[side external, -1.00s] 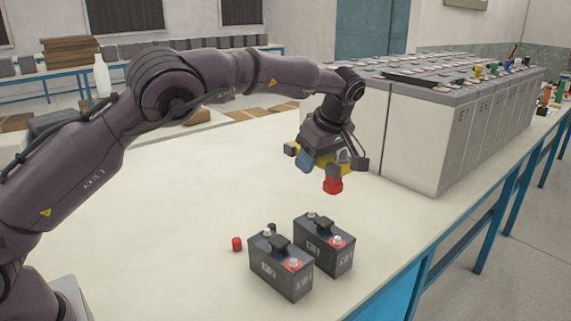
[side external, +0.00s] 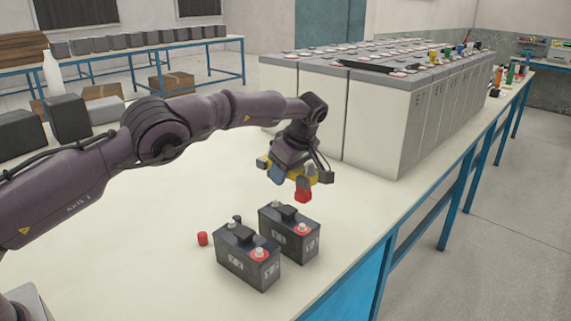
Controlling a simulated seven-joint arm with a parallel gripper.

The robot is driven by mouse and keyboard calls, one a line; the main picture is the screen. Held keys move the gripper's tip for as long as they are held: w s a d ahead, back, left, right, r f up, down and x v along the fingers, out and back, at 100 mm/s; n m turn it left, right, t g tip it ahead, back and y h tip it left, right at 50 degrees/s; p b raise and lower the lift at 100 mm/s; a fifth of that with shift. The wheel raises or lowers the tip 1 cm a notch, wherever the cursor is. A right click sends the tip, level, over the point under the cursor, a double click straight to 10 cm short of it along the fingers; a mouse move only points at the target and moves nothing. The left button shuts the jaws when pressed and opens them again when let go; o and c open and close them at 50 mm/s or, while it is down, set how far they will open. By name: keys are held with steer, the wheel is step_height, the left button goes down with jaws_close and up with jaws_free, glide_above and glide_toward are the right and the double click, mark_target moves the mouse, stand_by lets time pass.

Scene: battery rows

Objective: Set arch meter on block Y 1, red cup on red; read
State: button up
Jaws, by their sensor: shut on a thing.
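My gripper (side external: 294,173) is shut on the arch meter, whose yellow body (side external: 303,180) shows between the fingers. Its red cup (side external: 302,195) hangs at the lower right, above the right-hand block and apart from it. The other cup is hidden or cannot be told. Two dark blocks stand upright side by side on the bench, a left one (side external: 236,264) and a right one (side external: 281,238). Each has a red-ringed terminal at its near right end and a grey terminal at its far end. Their labels are too small to read, so I cannot tell which is Y 1.
A small red cap (side external: 202,239) stands on the bench (side external: 130,235) left of the blocks. A row of tall pale cells (side external: 385,120) stands behind and to the right, with a dark bar on top. A white bottle (side external: 51,75) is at the back left.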

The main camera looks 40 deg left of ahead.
mark_target(300, 169)
steer(key=shift+f, duration=2.9)
steer(key=shift+f, duration=1.2)
steer(key=o, duration=1.2)
steer(key=v, duration=1.3)
